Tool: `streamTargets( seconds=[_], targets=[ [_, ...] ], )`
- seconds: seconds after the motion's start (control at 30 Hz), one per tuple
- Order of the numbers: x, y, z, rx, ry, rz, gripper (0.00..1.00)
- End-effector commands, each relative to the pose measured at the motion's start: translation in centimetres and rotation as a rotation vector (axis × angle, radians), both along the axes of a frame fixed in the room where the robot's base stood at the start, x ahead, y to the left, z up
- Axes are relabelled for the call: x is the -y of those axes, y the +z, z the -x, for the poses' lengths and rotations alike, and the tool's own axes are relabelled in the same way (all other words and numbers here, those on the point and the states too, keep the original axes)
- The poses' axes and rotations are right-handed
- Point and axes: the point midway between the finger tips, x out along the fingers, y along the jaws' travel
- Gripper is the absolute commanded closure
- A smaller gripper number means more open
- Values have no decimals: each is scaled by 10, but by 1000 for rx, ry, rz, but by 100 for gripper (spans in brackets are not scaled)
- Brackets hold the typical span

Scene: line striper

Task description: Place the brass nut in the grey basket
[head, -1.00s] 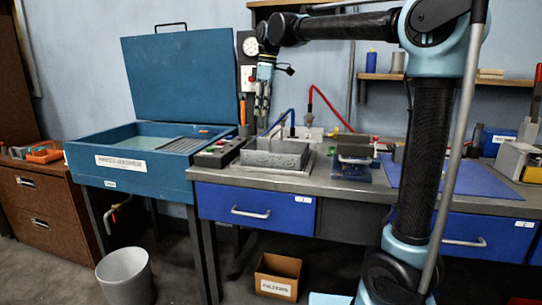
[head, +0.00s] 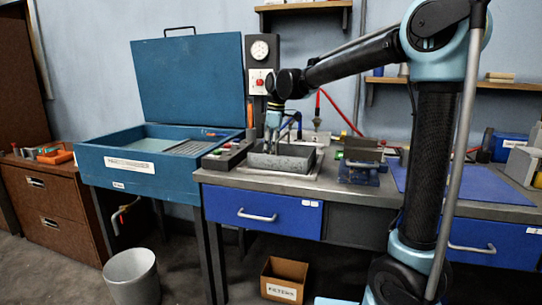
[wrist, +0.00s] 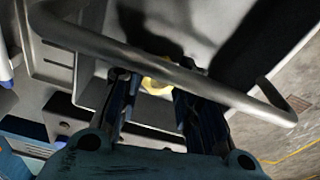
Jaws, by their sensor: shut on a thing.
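The grey basket (head: 268,161) is an open, low box on the bench, left of centre in the head view. My gripper (head: 273,122) points down over the back left part of the basket, with its tips near rim height. In the wrist view my gripper (wrist: 157,98) is shut on a small yellow brass nut (wrist: 156,85) between its fingertips. A grey bent bar (wrist: 215,88) crosses in front of the fingers and partly hides the nut. The nut is too small to make out in the head view.
A blue parts washer (head: 122,165) with a raised lid stands left of the bench. A button box (head: 228,155) sits left of the basket, and a vise-like tool (head: 362,165) to its right. Red and blue hoses (head: 343,115) run behind. A blue mat (head: 470,183) lies farther right.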

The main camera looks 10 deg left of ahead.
Motion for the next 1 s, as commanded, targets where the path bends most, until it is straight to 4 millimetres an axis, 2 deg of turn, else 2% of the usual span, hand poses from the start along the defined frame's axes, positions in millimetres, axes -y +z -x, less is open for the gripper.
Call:
streamTargets(
  seconds=[0.1, 0.43, 0.47, 0.53, 0.87, 1.0],
  targets=[
    [0, -13, 0, 0, 0, 0, 94],
    [0, -15, 0, 0, 0, 0, 94],
    [0, -16, 0, 0, 0, 0, 66],
    [0, -15, 0, 0, 1, 0, 50],
    [-2, -15, 1, 0, 2, 0, 48],
    [-1, -9, 1, 0, 2, 0, 48]
  ],
)
